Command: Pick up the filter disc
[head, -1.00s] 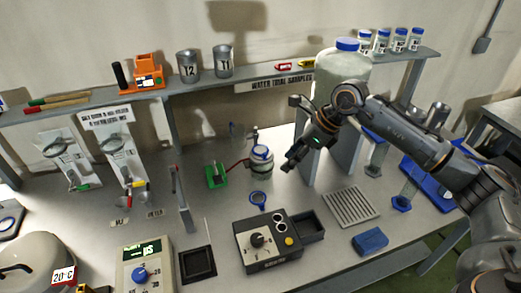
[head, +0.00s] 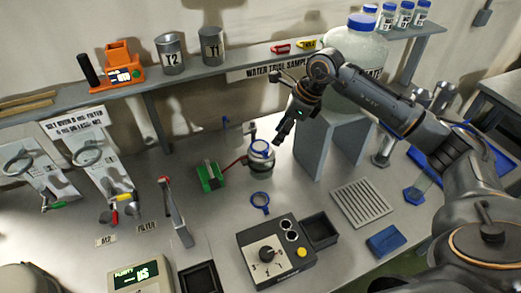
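A small blue ring with a short handle (head: 260,202) lies flat on the bench; it may be the filter disc, but I cannot tell for sure. Behind it stands a glass vessel (head: 261,160) with a blue-rimmed round top and a red hose on its left side. My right gripper (head: 282,139) points down just right of and above the vessel's top, apart from the blue ring. Nothing shows between its fingers, and they are too small and dark to tell open from shut. My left gripper is not in view.
A dark control box (head: 276,252) with a knob stands in front of the ring. A green block (head: 210,175) sits left of the vessel. A grey stand (head: 327,150) bearing a large bottle (head: 352,70) is to the right. A slotted plate (head: 362,203) lies right of the box.

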